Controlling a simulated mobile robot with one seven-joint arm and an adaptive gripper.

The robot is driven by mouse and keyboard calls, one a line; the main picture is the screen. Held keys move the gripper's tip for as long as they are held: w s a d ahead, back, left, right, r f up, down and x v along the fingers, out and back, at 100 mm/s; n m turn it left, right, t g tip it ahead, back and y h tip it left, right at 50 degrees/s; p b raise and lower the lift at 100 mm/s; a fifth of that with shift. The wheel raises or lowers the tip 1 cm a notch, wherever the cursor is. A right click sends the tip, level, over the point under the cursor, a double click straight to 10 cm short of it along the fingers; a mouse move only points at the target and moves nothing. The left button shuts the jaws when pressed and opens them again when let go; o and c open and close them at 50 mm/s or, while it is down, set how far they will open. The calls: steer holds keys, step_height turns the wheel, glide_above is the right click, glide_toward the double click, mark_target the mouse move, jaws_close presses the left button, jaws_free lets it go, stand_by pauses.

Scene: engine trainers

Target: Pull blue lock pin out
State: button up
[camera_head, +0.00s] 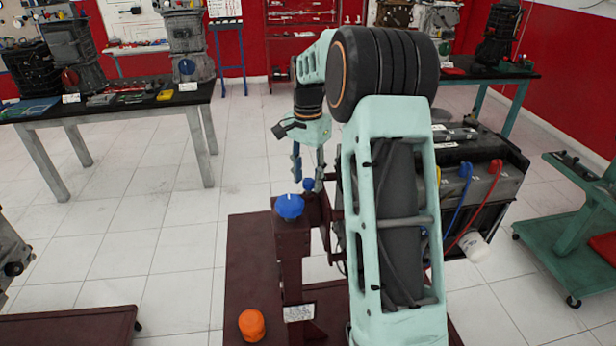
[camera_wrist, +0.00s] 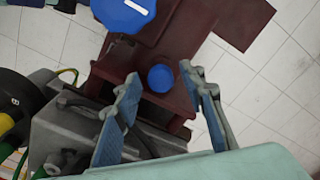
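A small blue round knob, likely the lock pin (camera_head: 309,185), sits on the dark red engine stand (camera_head: 292,245). In the wrist view the small blue knob (camera_wrist: 161,79) shows in the gap between my fingertips, with space on both sides. My gripper (camera_head: 308,172) is open, its fingers pointing down at this knob from above; its blue-padded fingers also show in the wrist view (camera_wrist: 159,74). A larger blue knob (camera_head: 289,206) tops the stand's post nearby and shows at the top of the wrist view (camera_wrist: 122,12). The pin's shaft is hidden.
An orange knob (camera_head: 252,324) is on the stand's base. A workbench (camera_head: 120,108) stands back left, a green cart (camera_head: 570,235) at right.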

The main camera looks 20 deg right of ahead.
mark_target(308, 180)
jaws_close()
step_height(308, 180, up, 5)
steer(key=p, duration=0.3)
steer(key=shift+f, duration=0.2)
steer(key=shift+w, duration=0.1)
steer(key=shift+c, duration=1)
jaws_free()
steer(key=o, duration=0.4)
